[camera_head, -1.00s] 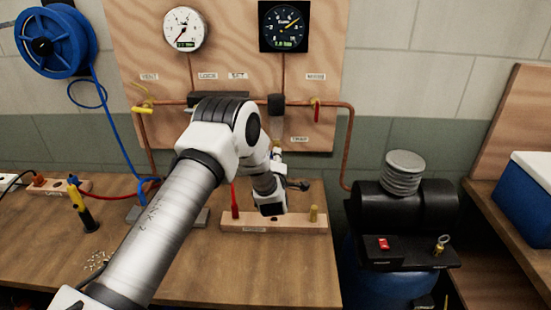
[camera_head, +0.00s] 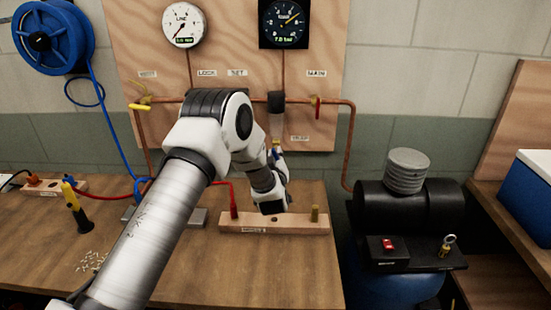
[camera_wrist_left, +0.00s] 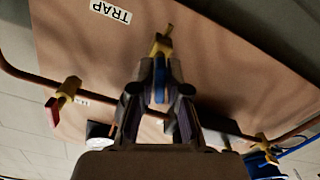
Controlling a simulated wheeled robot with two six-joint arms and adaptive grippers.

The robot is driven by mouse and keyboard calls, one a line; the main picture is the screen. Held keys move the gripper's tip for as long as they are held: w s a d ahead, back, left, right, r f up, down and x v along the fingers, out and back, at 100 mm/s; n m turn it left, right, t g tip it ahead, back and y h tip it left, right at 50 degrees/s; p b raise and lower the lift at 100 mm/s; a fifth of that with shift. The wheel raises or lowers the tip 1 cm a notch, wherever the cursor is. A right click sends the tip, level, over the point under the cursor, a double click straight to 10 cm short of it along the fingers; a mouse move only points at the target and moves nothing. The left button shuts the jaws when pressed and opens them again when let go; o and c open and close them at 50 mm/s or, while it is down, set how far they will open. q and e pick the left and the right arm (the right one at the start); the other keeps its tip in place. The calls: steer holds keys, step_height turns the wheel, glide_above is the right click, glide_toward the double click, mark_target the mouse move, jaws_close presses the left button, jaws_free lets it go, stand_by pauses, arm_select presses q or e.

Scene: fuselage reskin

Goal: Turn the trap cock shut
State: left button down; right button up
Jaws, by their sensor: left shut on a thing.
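The trap cock (camera_head: 276,144) is a small brass fitting under the dark filter on the copper pipe, near the TRAP label (camera_head: 299,138). In the left wrist view, its brass body (camera_wrist_left: 161,47) points away and its blue handle (camera_wrist_left: 160,82) sits between the fingers. My left gripper (camera_wrist_left: 160,92) is shut on the blue handle. In the head view my left gripper (camera_head: 279,161) reaches up to the cock from below, partly hidden by my wrist. The handle's exact angle is hard to tell. My right gripper is in neither view.
A red-handled valve (camera_head: 317,103) and a yellow-handled valve (camera_head: 141,106) sit on the same pipe. A wooden rack (camera_head: 290,225) with a red tool and a brass peg stands below. A black compressor (camera_head: 405,208) is at the right.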

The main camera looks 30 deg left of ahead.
arm_select(q)
steer(key=shift+r+m, duration=0.1)
steer(key=shift+m, duration=2)
steer(key=c, duration=1.2)
jaws_free()
steer(key=shift+w, duration=0.1)
steer(key=shift+c, duration=0.2)
steer(key=v, duration=1.2)
steer(key=shift+a, duration=0.1)
